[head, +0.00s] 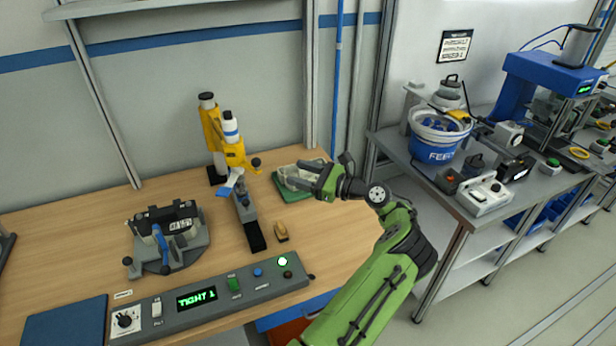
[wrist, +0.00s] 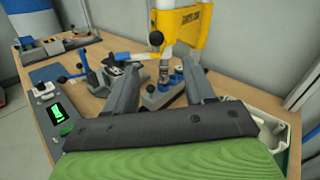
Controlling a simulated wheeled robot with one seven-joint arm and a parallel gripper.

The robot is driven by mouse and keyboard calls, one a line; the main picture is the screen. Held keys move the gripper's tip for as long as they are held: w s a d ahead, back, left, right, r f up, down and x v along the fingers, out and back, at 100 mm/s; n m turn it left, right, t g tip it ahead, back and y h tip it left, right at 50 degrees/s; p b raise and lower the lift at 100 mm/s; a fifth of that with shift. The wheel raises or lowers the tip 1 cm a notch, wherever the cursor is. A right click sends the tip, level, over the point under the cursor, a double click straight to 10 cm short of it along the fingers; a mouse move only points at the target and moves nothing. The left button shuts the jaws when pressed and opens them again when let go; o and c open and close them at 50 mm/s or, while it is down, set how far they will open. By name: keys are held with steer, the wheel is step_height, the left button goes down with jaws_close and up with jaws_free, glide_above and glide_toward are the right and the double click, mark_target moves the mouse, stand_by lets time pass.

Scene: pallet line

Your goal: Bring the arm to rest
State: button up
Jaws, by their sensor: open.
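My green arm reaches in from the lower right and bends over the right end of the wooden bench (head: 60,240). My gripper (head: 300,174) is above the green tray (head: 288,194) at the bench's back right. In the wrist view my gripper (wrist: 159,70) has its two grey fingers spread apart with nothing held between them. Beyond the fingers stands the yellow press (head: 212,135), which also shows in the wrist view (wrist: 185,28). In the head view the fingers overlap the pale parts in the tray, so their exact gap is hard to see there.
A grey clamp fixture (head: 185,243) sits left of the press. A control panel (head: 215,296) reading "TIGHT 1" lies along the front edge, beside a blue mat (head: 65,322). A second bench with a blue feeder bowl (head: 438,140) is right.

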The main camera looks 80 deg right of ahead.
steer(key=shift+v, duration=1.15)
